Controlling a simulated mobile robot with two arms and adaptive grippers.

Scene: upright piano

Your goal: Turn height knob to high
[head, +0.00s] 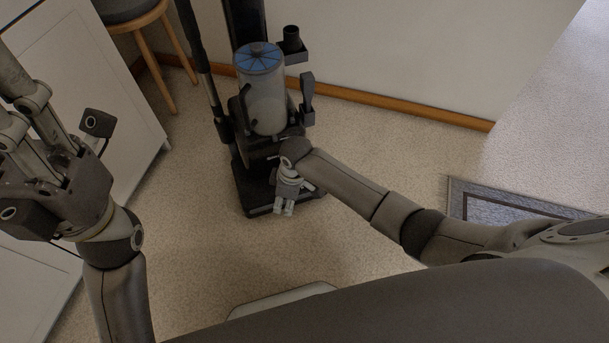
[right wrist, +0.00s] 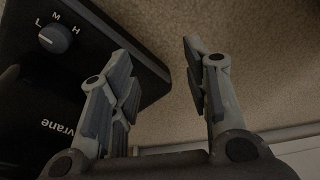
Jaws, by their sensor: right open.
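The height knob (right wrist: 54,39) is a small dark blue-grey dial on the black vacuum base (right wrist: 110,45), in the upper left of the right wrist view. The letters L, M and H are printed around it, and its pale mark is on the side towards L. My right gripper (right wrist: 158,68) is open and empty, with its fingers to the right of the knob and apart from it. In the head view, my right gripper (head: 284,209) is over the front of the upright vacuum (head: 266,100), and the knob cannot be made out there. My left gripper (head: 22,95) is raised at the left, away from the vacuum.
A white cabinet (head: 75,60) and a wooden-legged stool (head: 152,45) stand at the left. A pale wall (head: 400,50) with a wooden baseboard is behind the vacuum. A grey rug (head: 510,203) lies at the right. The carpet left of the vacuum is clear.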

